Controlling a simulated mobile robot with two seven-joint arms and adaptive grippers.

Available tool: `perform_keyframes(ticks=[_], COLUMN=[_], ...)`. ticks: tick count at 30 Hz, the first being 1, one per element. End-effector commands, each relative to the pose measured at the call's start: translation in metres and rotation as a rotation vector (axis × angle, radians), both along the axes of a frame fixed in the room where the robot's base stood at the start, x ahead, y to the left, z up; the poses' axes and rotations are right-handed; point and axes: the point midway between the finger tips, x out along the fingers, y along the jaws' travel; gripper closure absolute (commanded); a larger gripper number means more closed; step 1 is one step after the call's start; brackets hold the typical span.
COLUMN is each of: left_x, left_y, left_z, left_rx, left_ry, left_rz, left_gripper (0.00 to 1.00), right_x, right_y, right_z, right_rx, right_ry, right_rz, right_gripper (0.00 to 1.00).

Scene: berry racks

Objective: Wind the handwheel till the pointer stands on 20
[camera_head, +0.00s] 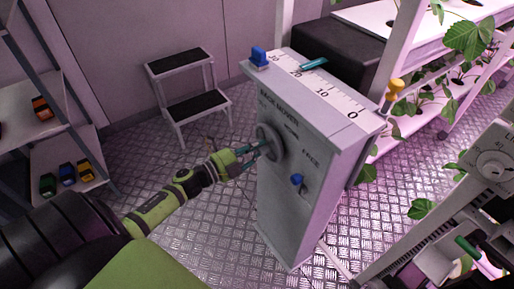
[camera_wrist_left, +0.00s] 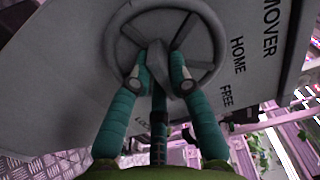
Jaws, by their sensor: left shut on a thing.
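The grey cabinet marked as a mover (camera_head: 300,190) has a handwheel (camera_head: 272,141) on its front face; the wheel's rim and spokes fill the top of the left wrist view (camera_wrist_left: 205,25). My left gripper (camera_head: 257,149) is shut on the handwheel. Its teal fingers (camera_wrist_left: 160,82) reach inside the rim, one on each side of a spoke near the hub. The teal pointer (camera_head: 314,63) lies across the white scale (camera_head: 336,102) on the cabinet top. Its near end is close to the 20 mark; exact alignment is hard to tell. My right gripper cannot be made out.
A blue knob (camera_head: 297,181) sits by the word FREE, below right of the wheel. Another blue part (camera_head: 259,58) stands on the cabinet top. A step stool (camera_head: 190,88) stands behind left.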

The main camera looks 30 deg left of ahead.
Motion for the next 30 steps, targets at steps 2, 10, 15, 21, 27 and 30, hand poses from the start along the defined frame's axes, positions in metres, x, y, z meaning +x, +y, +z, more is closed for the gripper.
perform_keyframes(ticks=[2, 10, 15, 21, 27, 30], left_x=[0.0, 0.0, 0.0, -0.015, -0.054, -0.073], left_y=[0.001, 0.0, 0.0, 0.006, 0.022, 0.03], left_z=[0.0, 0.0, 0.0, -0.002, -0.002, -0.001], left_rx=[0.0, 0.002, 0.002, 0.002, 0.002, 0.0], left_ry=[-0.001, -0.001, -0.001, 0.004, 0.005, 0.003], left_rz=[0.001, 0.001, 0.0, 0.0, 0.001, 0.002], left_gripper=[1.0, 0.56, 0.56, 0.56, 0.56, 0.56], right_x=[-0.001, -0.005, -0.008, -0.007, -0.006, -0.006], right_y=[0.0, -0.001, -0.002, -0.001, 0.0, 0.0], right_z=[0.0, 0.0, -0.001, -0.001, 0.0, 0.0], right_rx=[0.0, -0.001, -0.003, -0.003, -0.001, -0.001], right_ry=[0.002, 0.009, 0.014, 0.012, 0.01, 0.01], right_rz=[0.0, 0.0, 0.0, 0.0, -0.001, -0.001], right_gripper=[1.0, 1.0, 1.0, 1.0, 1.0, 1.0])
